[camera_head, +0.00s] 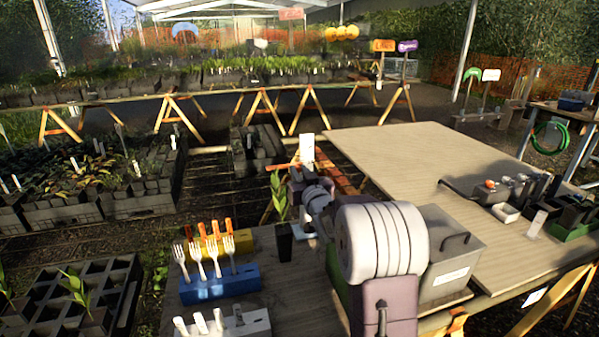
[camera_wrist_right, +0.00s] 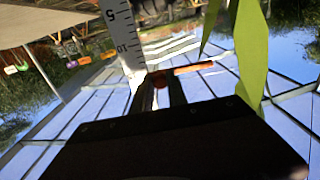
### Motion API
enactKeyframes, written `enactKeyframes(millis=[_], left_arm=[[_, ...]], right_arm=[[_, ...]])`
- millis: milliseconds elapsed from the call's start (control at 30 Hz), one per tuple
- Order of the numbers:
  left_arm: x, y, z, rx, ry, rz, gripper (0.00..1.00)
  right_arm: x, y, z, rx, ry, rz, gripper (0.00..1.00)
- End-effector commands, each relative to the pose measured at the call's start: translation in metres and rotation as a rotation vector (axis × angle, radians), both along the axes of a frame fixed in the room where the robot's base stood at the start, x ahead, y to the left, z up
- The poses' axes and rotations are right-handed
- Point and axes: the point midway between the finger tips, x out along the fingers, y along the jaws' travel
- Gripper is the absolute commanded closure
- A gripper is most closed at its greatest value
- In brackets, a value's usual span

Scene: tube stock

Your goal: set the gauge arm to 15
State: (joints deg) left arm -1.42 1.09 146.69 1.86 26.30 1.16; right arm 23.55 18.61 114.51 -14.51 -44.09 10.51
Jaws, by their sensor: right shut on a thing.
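The gauge's white upright scale (camera_head: 307,149) stands beyond my right wrist. The scale (camera_wrist_right: 121,38) also shows in the right wrist view, with the marks 5 and 10 readable. The orange gauge arm (camera_head: 284,167) sticks out to the left of the scale in the head view, and the arm (camera_wrist_right: 195,68) looks close to level. My right gripper (camera_wrist_right: 161,82) is shut on the gauge arm near the scale, on the side past the 10 mark. The exact reading is hidden by the fingers. My left gripper is not in view.
A potted plant (camera_head: 280,198) stands close left of my right wrist; its leaves (camera_wrist_right: 250,45) rise beside the fingers. A blue block (camera_head: 220,284) with white forks is at front left. A grey box (camera_head: 452,262) stands right of my arm. The wooden board (camera_head: 420,165) has free room.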

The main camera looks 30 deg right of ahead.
Motion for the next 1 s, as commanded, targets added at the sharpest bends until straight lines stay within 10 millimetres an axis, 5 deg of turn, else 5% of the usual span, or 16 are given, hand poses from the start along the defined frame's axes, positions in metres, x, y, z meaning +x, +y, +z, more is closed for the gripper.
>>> enactKeyframes(millis=[200,233,300,667,1000], left_arm=[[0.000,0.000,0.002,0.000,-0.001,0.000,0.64],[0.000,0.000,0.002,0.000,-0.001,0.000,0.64],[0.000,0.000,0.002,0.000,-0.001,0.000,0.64],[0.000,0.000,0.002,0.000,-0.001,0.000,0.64],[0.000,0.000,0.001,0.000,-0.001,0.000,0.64]], right_arm=[[0.000,0.000,0.001,0.000,0.002,0.000,1.00],[0.000,0.000,0.001,0.000,0.002,0.000,0.79],[0.000,0.000,0.001,0.000,0.002,0.000,0.59],[-0.003,0.001,0.002,0.000,0.001,-0.001,0.59],[-0.066,0.015,0.002,0.001,0.000,-0.001,0.59]])
